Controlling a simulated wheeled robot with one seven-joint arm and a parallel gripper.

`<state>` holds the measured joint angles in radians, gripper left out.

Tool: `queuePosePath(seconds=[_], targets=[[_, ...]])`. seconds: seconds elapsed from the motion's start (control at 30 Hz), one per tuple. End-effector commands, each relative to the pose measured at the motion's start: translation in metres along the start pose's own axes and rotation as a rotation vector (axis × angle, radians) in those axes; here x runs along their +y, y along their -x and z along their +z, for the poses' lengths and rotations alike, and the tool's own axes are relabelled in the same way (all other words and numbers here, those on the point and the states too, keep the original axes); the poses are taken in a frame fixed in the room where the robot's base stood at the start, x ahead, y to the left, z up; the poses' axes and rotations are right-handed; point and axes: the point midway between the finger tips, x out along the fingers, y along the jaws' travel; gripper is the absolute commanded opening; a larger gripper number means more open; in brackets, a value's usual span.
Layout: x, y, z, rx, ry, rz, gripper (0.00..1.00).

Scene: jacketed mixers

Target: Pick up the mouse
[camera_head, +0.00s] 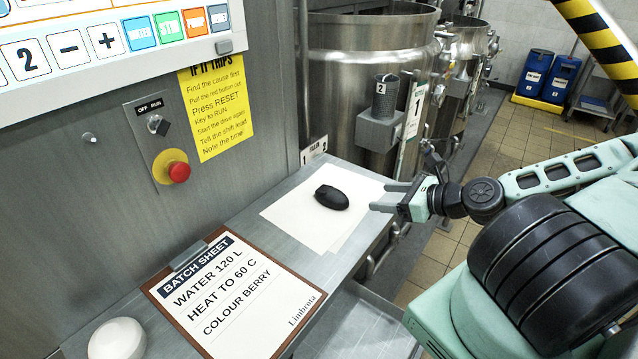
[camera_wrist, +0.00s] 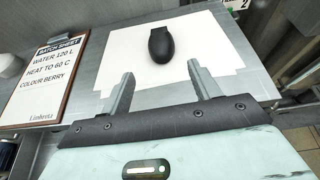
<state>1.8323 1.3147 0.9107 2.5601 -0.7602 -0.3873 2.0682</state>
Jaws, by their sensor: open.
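The black mouse (camera_head: 331,197) lies on white paper (camera_head: 290,215) on the narrow grey shelf. In the wrist view the mouse (camera_wrist: 160,45) sits beyond my fingertips, roughly in line with the gap between them. My gripper (camera_head: 383,196) is open and empty, to the right of the mouse and apart from it. In the wrist view the two fingers of my gripper (camera_wrist: 160,72) are spread wide, and their tips reach over the near part of the paper.
A clipboard with a batch sheet (camera_head: 236,302) and a round white object (camera_head: 117,340) lie on the shelf to the left. A panel with a red button (camera_head: 179,172) rises behind. Steel tanks (camera_head: 365,75) stand beyond the shelf. Bare shelf shows around the paper.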

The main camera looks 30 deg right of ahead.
Motion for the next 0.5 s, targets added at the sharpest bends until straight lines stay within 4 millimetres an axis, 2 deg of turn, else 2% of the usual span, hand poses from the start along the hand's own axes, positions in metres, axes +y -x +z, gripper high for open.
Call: queuePosePath(seconds=[0.13, 0.3, 0.5], targets=[[-0.005, -0.004, -0.001, -0.017, -0.025, -0.019, 0.62], [-0.004, -0.026, -0.004, -0.016, -0.019, -0.016, 0.62], [-0.005, -0.043, -0.004, -0.014, -0.019, -0.018, 0.62]])
